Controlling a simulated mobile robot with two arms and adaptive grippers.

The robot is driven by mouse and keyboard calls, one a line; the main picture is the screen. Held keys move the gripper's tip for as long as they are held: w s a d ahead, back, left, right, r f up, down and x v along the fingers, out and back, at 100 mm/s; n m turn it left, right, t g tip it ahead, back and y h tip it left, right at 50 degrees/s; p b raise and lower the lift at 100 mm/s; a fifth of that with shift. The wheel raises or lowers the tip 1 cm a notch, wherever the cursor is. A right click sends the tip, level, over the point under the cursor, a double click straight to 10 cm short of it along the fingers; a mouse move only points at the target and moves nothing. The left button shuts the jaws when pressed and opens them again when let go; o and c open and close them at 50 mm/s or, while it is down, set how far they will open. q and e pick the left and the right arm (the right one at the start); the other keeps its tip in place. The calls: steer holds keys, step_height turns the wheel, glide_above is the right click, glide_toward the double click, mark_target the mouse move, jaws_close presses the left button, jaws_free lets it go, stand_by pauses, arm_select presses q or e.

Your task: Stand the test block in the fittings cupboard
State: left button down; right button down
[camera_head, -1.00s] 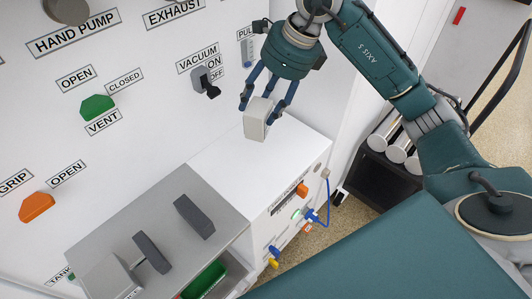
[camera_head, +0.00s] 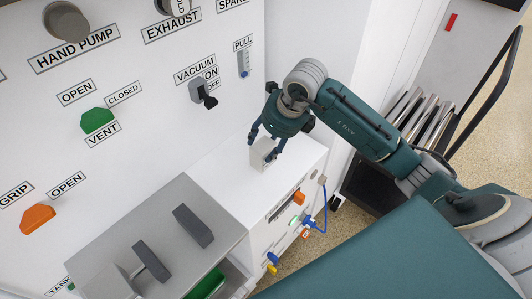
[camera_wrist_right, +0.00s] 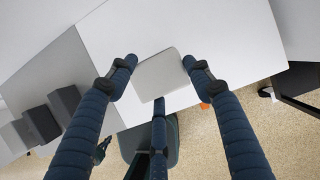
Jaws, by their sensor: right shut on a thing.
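The test block, a pale grey-white block (camera_head: 262,153), is in the fingers of my right gripper (camera_head: 267,139). In the right wrist view the block (camera_wrist_right: 158,75) sits between the blue fingers of that gripper (camera_wrist_right: 160,66). The block is over the white top of a cabinet (camera_head: 222,165); I cannot tell whether it touches the top. A grey open-fronted cupboard (camera_head: 165,198) stands to the left, with a green tray (camera_head: 208,284) inside. No label shows which one is the fittings cupboard. My left gripper is not in view.
Two dark grey blocks (camera_head: 193,226) (camera_head: 151,262) stand on the grey cupboard. The white wall panel carries a black vacuum switch (camera_head: 204,93) and a green vent knob (camera_head: 97,120). A blue cable (camera_head: 324,208) hangs at the cabinet's front. A dark cart stands at the right.

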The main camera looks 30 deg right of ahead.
steer(key=shift+f, duration=2.45)
steer(key=shift+f, duration=0.1)
steer(key=c, duration=0.8)
jaws_free()
steer(key=shift+o, duration=0.2)
